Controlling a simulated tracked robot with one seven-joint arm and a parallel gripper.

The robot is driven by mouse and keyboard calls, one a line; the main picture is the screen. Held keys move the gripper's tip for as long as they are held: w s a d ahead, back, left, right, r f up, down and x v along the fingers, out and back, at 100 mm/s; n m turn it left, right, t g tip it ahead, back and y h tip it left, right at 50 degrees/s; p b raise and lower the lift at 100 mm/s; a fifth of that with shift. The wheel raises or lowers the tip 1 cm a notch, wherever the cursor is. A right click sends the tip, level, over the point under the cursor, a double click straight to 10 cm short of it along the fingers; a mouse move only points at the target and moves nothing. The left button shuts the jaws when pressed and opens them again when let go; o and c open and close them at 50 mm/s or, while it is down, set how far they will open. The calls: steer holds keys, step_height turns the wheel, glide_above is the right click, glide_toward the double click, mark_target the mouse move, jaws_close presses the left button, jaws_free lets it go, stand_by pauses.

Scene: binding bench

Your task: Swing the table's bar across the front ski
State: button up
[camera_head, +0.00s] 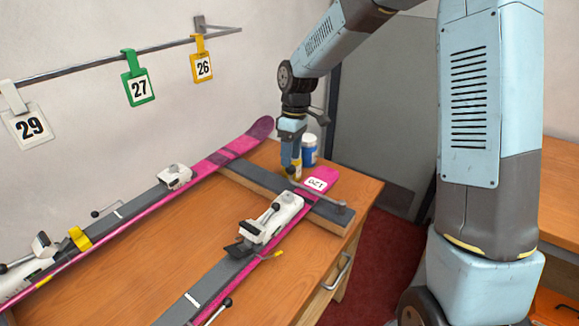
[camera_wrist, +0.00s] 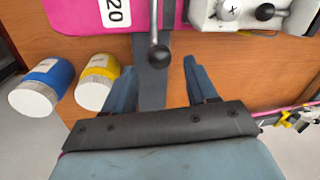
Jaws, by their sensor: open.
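The front ski (camera_head: 218,282), pink with a grey top, lies on the bench with a white binding (camera_head: 271,217) and a "120" label. The table's metal bar (camera_head: 318,195) runs from an upright end at the right, over the ski between label and binding, towards my gripper (camera_head: 291,177). Whether it touches the ski I cannot tell. In the wrist view the bar ends in a dark ball knob (camera_wrist: 158,55). My gripper (camera_wrist: 160,75) is open, with the knob between and slightly beyond its fingertips. It holds nothing.
A blue jar (camera_wrist: 47,82) and a yellow jar (camera_wrist: 98,88) stand close beside my gripper. A second pink ski (camera_head: 140,212) lies along the back. A grey-topped crosspiece (camera_head: 256,180) supports the skis. Numbered tags hang on a wall rail (camera_head: 100,66).

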step_height(320, 180, up, 8)
steer(key=w, duration=0.1)
steer(key=shift+w+d, duration=0.25)
steer(key=shift+d, duration=0.05)
steer(key=shift+r, duration=0.1)
steer(key=s+d+r+m+t+h, duration=0.1)
steer(key=s+d+r+m+t, duration=0.3)
steer(key=s+d+r+m, duration=0.55)
steer(key=s+d+r+m+t, duration=0.1)
steer(key=s+d+m, duration=0.1)
steer(key=s+d, duration=0.4)
steer(key=s+d+r+m+t, duration=0.1)
steer(key=s+d+t, duration=0.1)
steer(key=s+d, duration=0.4)
steer(key=s, duration=0.5)
steer(key=shift+s+d+r+m+t, duration=0.2)
steer(key=shift+d+m+t, duration=0.1)
steer(key=shift+d+m, duration=0.1)
